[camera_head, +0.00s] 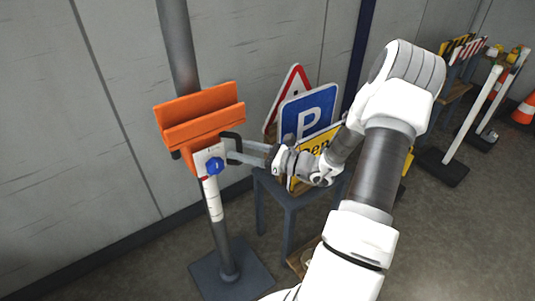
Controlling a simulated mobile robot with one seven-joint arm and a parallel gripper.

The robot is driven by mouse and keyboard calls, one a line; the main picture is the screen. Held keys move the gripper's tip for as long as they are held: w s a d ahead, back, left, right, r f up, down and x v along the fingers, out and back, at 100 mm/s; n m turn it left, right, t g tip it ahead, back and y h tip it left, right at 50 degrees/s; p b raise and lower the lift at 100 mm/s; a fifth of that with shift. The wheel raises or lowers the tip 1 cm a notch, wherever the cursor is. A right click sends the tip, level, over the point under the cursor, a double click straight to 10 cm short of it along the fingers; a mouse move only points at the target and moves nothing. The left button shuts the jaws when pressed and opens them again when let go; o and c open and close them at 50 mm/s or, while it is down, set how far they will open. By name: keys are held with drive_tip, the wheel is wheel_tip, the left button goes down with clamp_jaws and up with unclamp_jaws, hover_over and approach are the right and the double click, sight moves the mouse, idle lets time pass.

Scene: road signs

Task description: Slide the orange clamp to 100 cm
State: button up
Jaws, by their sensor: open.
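The orange clamp (199,117) sits around the upright grey post (179,45), with a blue knob (215,166) on its light front plate. A white scale with a red mark (213,197) runs down the post below the clamp; its figures are too small to read. My gripper (231,148) is at the right side of the clamp, close to the plate and the blue knob. Its fingers are open, one above the other. I cannot tell whether they touch the clamp.
The post stands on a dark square base (232,275). A blue parking sign (308,113), a red-edged triangle sign (291,88) and a yellow sign (317,148) stand on a grey-blue table (287,200) behind my arm. Barrier posts and a cone (525,108) stand at the right.

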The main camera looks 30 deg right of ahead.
drive_tip(key=p+v, duration=0.1)
drive_tip(key=v, duration=1.5)
drive_tip(key=shift+s, duration=0.25)
drive_tip(key=shift+r, duration=0.1)
